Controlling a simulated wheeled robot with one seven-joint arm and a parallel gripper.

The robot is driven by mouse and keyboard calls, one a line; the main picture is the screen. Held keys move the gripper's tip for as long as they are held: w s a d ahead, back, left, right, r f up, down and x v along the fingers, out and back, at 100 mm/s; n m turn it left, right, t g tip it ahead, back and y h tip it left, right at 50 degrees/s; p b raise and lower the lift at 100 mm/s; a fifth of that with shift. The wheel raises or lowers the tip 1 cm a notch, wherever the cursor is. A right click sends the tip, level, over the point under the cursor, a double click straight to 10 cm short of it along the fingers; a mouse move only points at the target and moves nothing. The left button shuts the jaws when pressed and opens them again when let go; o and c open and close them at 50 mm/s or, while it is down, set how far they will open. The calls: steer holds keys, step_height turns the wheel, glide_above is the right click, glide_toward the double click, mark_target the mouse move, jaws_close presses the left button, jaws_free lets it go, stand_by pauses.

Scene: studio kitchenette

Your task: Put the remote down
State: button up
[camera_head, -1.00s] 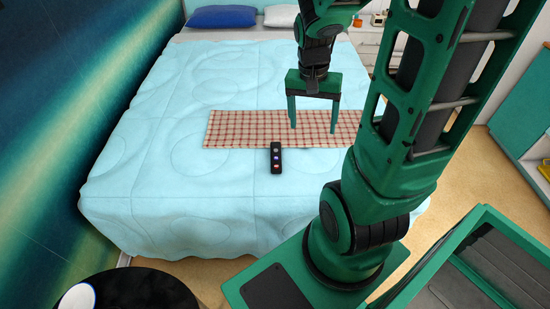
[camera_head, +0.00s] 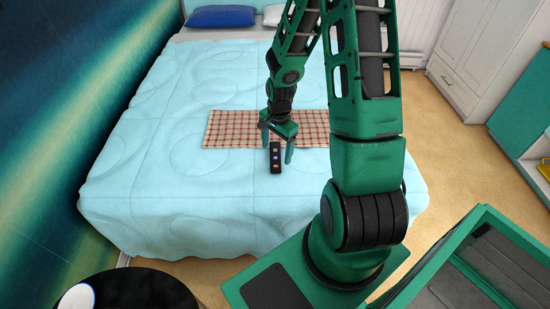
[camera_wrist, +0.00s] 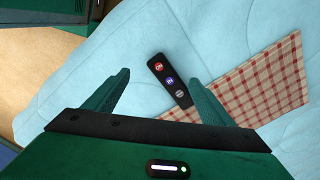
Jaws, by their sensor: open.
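The black remote (camera_head: 275,158) lies on the light blue bed cover (camera_head: 180,190), at the near edge of the red-and-white checked cloth (camera_head: 232,130). In the wrist view the remote (camera_wrist: 168,80) shows a red, a blue and a grey button, and its lower end is by the checked cloth (camera_wrist: 262,82). My gripper (camera_head: 277,157) is open over the remote in the head view. In the wrist view its two fingers (camera_wrist: 158,92) are wide apart, with the remote toward the right finger. I cannot tell the height between the fingers and the remote.
A blue pillow (camera_head: 221,17) lies at the far end of the bed. A round black surface (camera_head: 140,290) stands at the lower left. A white cabinet (camera_head: 478,55) stands at the back right. The bed cover around the remote is clear.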

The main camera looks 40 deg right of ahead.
mark_target(275, 166)
steer(key=shift+w+a+f, duration=0.1)
steer(key=shift+w+f, duration=0.05)
steer(key=shift+f, duration=1.8)
steer(key=shift+w+f, duration=0.1)
steer(key=shift+f, duration=1.85)
steer(key=c, duration=1.7)
steer(key=shift+c, duration=0.5)
